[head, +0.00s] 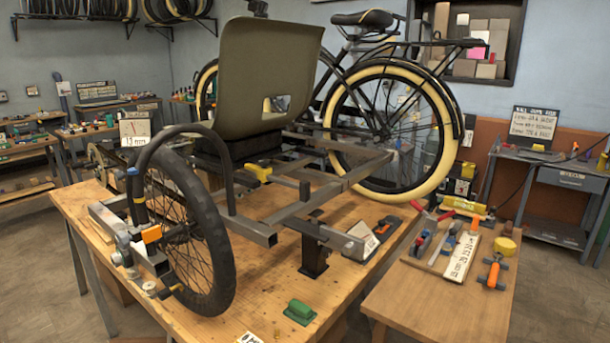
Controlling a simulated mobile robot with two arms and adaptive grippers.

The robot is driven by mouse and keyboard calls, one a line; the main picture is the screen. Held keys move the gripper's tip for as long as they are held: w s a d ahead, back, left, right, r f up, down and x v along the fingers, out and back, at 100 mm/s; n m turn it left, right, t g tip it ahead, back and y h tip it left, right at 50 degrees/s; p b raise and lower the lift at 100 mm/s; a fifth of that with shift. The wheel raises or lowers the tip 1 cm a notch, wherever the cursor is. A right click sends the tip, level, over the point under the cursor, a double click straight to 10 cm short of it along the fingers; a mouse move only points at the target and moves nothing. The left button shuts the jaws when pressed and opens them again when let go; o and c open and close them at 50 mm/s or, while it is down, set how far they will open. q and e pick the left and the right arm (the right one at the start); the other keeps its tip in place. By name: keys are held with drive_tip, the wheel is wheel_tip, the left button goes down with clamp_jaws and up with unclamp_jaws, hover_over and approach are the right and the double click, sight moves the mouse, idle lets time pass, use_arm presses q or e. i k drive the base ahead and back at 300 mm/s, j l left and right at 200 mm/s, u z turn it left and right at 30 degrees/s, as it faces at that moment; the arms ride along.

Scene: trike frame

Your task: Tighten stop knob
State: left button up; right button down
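The trike frame (262,236) of grey square tubes rests on a wooden workbench, with a black-tyred wheel (190,240) at its left. No label marks a stop knob, and I cannot tell which part it is. A yellow knob-like part (258,171) sits on the frame below the olive seat. Orange parts show beside the wheel, one on the bracket (152,234). A round metal knob-like part (149,288) sits low by the wheel. Neither of my grippers is in view.
A lower table (430,308) at right holds a tool board (452,252), an orange-handled tool (493,272) and a yellow object (504,246). A yellow-tyred bicycle (390,125) stands behind.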

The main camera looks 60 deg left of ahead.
sight(264, 163)
drive_tip(key=u, duration=1.95)
